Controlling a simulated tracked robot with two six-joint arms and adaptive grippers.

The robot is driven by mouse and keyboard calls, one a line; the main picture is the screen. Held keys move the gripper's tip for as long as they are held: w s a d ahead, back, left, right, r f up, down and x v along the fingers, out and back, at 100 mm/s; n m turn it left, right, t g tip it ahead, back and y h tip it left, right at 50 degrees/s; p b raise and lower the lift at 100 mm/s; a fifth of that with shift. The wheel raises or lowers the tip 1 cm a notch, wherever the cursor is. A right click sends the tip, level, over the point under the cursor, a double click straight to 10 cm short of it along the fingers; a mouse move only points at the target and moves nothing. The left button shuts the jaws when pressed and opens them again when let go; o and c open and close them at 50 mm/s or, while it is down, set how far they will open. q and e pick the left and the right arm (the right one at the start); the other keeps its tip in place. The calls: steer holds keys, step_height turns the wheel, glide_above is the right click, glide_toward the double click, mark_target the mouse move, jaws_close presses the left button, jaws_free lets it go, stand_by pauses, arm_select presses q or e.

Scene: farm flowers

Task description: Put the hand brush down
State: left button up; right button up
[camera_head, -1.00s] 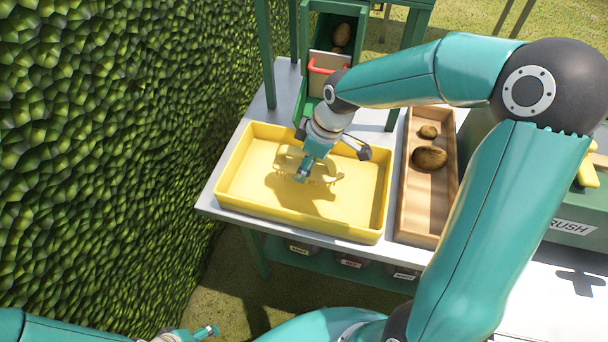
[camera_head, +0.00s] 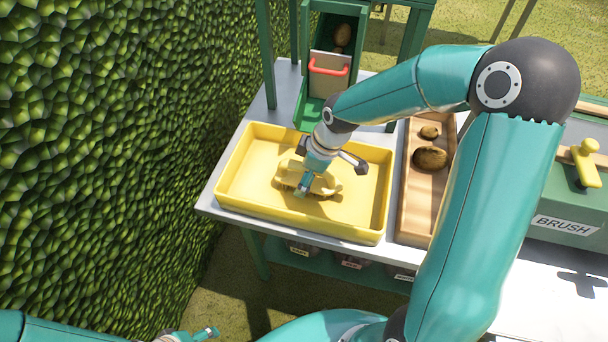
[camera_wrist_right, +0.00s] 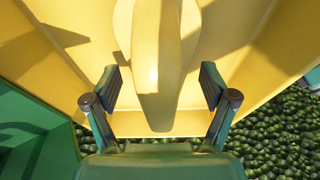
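The yellow hand brush (camera_head: 322,186) is in the yellow tray (camera_head: 235,200) and appears to sit on its floor, partly hidden under my right gripper. My right gripper (camera_head: 332,178) is over the tray with its fingers spread. In the right wrist view the brush's yellow handle (camera_wrist_right: 155,65) runs between the fingers of my right gripper (camera_wrist_right: 158,92), with a visible gap on each side. My left gripper (camera_head: 203,333) shows only in part at the bottom edge of the head view, away from the tray.
A wooden tray (camera_head: 416,215) with two brown potatoes stands right of the yellow tray. A green chute (camera_head: 316,115) with a red-handled gate rises behind it. A green box labelled BRUSH (camera_head: 566,224) is at the right. A leafy hedge (camera_head: 100,150) borders the left.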

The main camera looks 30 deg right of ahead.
steer(key=p+v, duration=0.1)
steer(key=v, duration=1.1)
steer(key=shift+r, duration=0.1)
stand_by(0.4)
